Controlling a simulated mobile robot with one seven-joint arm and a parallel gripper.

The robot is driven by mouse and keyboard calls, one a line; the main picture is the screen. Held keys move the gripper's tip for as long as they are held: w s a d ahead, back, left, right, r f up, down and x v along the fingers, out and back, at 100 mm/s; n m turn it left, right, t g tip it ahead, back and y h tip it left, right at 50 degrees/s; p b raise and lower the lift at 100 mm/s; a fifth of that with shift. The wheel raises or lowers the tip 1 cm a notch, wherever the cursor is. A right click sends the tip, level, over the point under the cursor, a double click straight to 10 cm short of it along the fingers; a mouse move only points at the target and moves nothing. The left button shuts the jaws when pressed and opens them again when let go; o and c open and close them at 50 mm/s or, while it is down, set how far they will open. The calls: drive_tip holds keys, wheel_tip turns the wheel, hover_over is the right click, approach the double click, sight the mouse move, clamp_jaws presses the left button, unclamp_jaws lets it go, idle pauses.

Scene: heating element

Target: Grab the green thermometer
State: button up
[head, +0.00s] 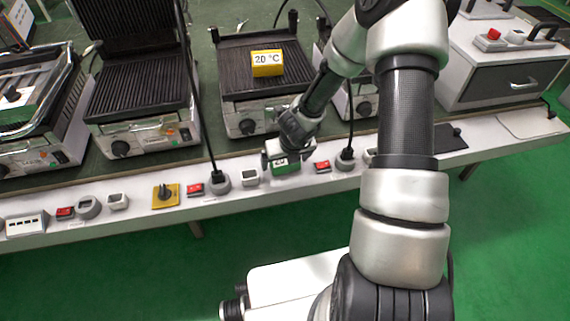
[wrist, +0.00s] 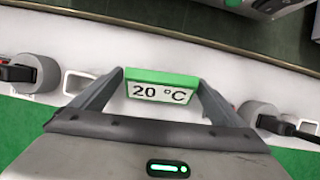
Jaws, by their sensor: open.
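The green thermometer (wrist: 161,78) is a small block with a green top and a white face that reads "20 °C". In the wrist view it sits between the two fingertips of my gripper (wrist: 160,85), one finger on each side. I cannot tell whether the fingers touch it. In the head view the thermometer (head: 285,166) shows just below my gripper (head: 284,156), on the white front strip of the bench. My gripper is open and pointing down at it, and partly hides its top.
A yellow "20 °C" block (head: 267,63) lies on the middle grill (head: 250,80) behind. A plug in a grey socket (head: 219,182) and a red switch (head: 322,166) flank the thermometer. A grey control box (head: 500,60) stands at the right.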

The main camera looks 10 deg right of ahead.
drive_tip(key=shift+f, duration=0.1)
drive_tip(key=c, duration=1.2)
